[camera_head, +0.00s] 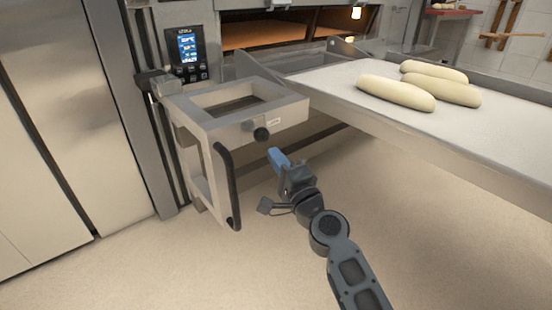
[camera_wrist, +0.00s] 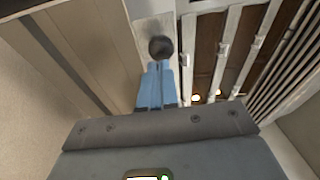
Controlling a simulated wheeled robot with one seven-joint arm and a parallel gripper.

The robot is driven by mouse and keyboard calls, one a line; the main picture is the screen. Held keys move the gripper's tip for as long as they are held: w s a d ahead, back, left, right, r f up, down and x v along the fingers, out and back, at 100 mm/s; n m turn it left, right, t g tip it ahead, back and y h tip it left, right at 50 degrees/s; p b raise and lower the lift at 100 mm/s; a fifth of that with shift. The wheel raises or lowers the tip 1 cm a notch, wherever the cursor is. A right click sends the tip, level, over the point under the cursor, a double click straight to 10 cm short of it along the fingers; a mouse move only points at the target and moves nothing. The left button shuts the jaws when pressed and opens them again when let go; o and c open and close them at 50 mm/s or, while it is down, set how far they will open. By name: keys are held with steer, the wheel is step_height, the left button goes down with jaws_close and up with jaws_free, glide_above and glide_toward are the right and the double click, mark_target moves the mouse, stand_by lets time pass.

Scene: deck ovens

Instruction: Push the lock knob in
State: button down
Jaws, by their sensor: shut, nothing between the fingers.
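The lock knob (camera_head: 261,134) is a small black round knob on the front of a grey metal bracket frame (camera_head: 205,122). My gripper (camera_head: 274,153) has blue fingers, is shut and empty, and points up toward the knob from just below and to the right. In the wrist view the dark knob (camera_wrist: 160,47) sits straight ahead of the blue fingertips (camera_wrist: 157,66). The tips look very close to it; I cannot tell whether they touch.
A black curved handle (camera_head: 228,185) hangs on the bracket frame left of my gripper. A loader deck (camera_head: 330,80) with several pale dough loaves (camera_head: 396,92) extends to the right. A control panel (camera_head: 187,52) is on the oven behind. The floor below is clear.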

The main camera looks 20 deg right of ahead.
steer(key=b+v, duration=0.1)
steer(key=v, duration=0.9)
steer(key=s+d+f+n+g+h, duration=0.1)
steer(key=s+f+n, duration=0.25)
steer(key=s, duration=0.65)
steer(key=s+d+f+n+g+h, duration=0.1)
steer(key=s+f+n+g, duration=0.3)
steer(key=s, duration=0.6)
steer(key=s+a+r+n, duration=0.15)
steer(key=s+n, duration=0.25)
steer(key=s, duration=0.7)
steer(key=s+r+n, duration=0.3)
steer(key=s+n, duration=0.1)
steer(key=s, duration=0.6)
step_height(320, 180, up, 32)
steer(key=s+n+p, duration=0.1)
steer(key=p, duration=3)
steer(key=shift+r, duration=0.15)
